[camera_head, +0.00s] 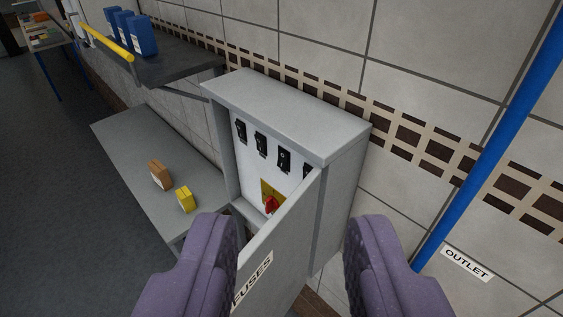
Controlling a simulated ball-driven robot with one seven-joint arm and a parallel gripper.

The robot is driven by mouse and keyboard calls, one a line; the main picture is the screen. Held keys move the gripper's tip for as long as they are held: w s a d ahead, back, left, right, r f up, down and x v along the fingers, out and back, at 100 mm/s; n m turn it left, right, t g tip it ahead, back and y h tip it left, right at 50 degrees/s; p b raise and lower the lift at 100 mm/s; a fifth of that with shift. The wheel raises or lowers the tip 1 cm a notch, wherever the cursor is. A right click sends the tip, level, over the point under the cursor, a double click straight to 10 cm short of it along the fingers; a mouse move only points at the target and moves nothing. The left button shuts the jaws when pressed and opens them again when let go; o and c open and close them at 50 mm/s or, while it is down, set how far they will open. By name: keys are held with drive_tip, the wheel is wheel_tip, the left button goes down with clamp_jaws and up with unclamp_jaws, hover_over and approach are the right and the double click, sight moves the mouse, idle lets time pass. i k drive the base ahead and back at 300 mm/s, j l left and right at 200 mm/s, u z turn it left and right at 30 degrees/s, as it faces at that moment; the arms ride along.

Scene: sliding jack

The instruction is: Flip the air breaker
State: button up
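A grey fuse box (291,112) is fixed to the tiled wall. Its door (285,238), lettered with the partly hidden word "FUSES", stands open toward me. Inside, a white panel carries a row of several black switches (261,143); the rightmost is partly cut off by the door. Below them is a red rotary knob (271,204) on a yellow plate. No label showing which one is the air breaker can be read. My gripper (294,245) is open, its two purple padded fingers apart in front of the box. The door lies between them in the picture, with no clear contact.
A grey bench (150,150) left of the box holds a brown block (160,174) and a yellow block (185,199). A dark shelf (165,68) with blue containers (141,36) and a yellow bar (106,42) is above. A blue pipe (497,130) and an "OUTLET" sign (466,263) are right.

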sight(283, 161)
drive_tip(key=i+j+u, duration=0.25)
drive_tip(key=i+j, duration=0.4)
drive_tip(key=i, duration=0.1)
